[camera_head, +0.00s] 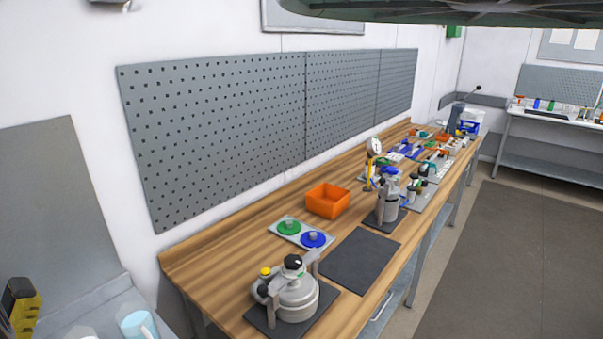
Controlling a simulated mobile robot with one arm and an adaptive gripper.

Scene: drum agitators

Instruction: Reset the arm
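My arm and gripper do not show clearly in the head view, so the gripper's state is hidden. A grey agitator-like device (297,299) with a black knob and a yellow knob stands on a dark mat at the near end of the wooden workbench (222,272). A second grey device (388,210) with blue parts stands on another dark mat farther along.
An orange bin (328,200) and a plate with green and blue discs (302,234) sit on the bench. A bare dark mat (360,259) lies between the devices. Many small items crowd the far end. The floor (510,270) at right is clear.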

